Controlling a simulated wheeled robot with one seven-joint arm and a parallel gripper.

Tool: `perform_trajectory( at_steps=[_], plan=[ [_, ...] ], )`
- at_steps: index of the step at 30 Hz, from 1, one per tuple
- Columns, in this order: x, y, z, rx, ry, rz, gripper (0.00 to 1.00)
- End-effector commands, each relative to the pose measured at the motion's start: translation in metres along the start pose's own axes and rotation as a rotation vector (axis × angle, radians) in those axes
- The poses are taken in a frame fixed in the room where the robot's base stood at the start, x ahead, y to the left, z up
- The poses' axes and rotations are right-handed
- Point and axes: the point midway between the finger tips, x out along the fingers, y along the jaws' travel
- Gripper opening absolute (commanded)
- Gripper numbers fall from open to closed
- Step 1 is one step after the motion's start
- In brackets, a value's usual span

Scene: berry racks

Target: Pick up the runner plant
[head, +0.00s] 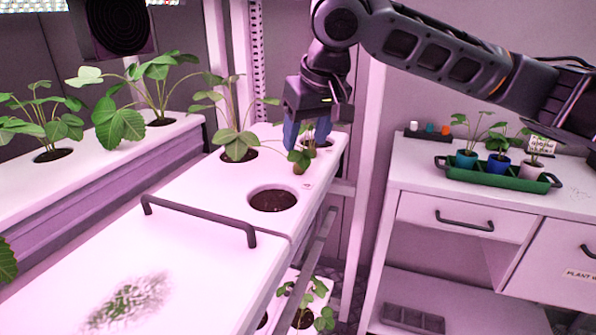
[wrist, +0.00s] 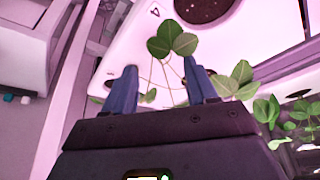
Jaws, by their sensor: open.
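My gripper (head: 307,132) is open and points down over the far end of the white rack. A small plant with a few green leaves (head: 301,160) sits just under and between its blue fingers, and I take it as the runner plant. In the wrist view my open gripper (wrist: 160,72) has a finger on each side of this plant's thin stems. Its leaves (wrist: 172,42) extend beyond the fingertips. The fingers seem apart from the stems. The plant's base is partly hidden by the gripper.
A larger potted plant (head: 239,140) grows close to the left of my gripper. An empty-looking soil hole (head: 273,200) is in front. A grey handle (head: 200,218) rises from the rack. A green tray (head: 497,174) with three small pots is on the right cabinet (head: 420,180).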

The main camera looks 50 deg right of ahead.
Motion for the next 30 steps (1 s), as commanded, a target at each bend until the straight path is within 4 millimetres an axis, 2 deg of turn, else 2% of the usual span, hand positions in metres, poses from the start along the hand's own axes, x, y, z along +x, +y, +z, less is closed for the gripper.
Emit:
perform_trajectory(
  at_steps=[11,19,28,30],
  plan=[
    [0.035,0.004,-0.002,0.002,-0.004,0.005,0.57],
    [0.071,0.007,-0.005,0.001,-0.003,0.004,0.57],
    [0.077,0.006,-0.005,0.001,-0.001,0.002,0.57],
    [0.077,0.006,-0.005,0.001,-0.001,0.002,0.51]
  ],
)
